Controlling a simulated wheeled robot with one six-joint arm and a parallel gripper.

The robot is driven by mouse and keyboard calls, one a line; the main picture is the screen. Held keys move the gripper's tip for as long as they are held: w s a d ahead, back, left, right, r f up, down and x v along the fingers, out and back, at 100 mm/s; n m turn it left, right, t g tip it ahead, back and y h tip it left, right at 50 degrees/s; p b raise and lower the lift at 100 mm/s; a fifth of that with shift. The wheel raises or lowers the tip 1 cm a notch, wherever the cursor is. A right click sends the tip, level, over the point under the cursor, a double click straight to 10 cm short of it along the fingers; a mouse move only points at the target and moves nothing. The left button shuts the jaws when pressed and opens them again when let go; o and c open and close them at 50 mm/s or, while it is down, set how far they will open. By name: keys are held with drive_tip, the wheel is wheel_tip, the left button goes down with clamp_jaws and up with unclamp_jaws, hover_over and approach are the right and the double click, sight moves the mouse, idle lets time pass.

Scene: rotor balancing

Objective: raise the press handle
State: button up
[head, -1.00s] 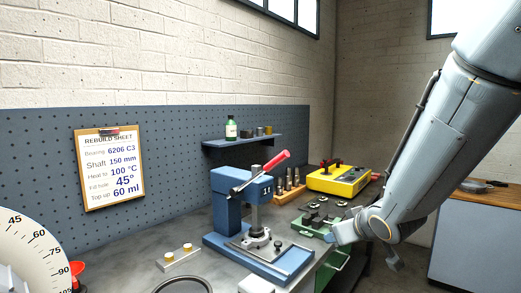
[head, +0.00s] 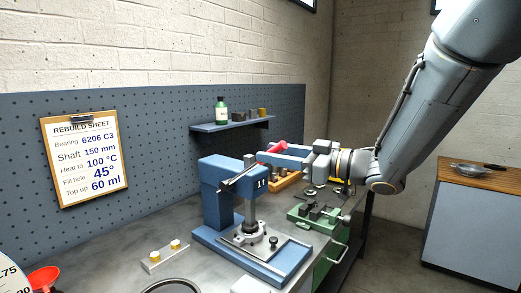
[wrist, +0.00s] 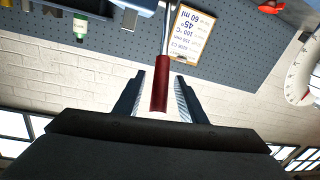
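The blue press (head: 214,205) stands on the bench in the head view. Its metal lever rises to the right and ends in a red handle grip (head: 282,146), partly hidden by my gripper's fingers. My gripper (head: 277,155) reaches in from the right at the height of the grip. In the wrist view the red grip (wrist: 160,88) lies between the two fingers of my gripper (wrist: 159,76), with a gap on both sides. The gripper is open and holds nothing. Under the press ram is a round metal part (head: 250,229).
A green fixture (head: 315,217) and a wooden holder (head: 283,181) stand right of and behind the press. A shelf (head: 232,124) with a green bottle (head: 221,110) hangs behind. A small block with brass pieces (head: 164,256) lies front left. A rebuild sheet (head: 85,157) hangs on the pegboard.

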sight(248, 171)
drive_tip(key=shift+p+x, duration=0.4)
drive_tip(key=shift+x, duration=1.75)
drive_tip(key=shift+c, duration=0.3)
clamp_jaws()
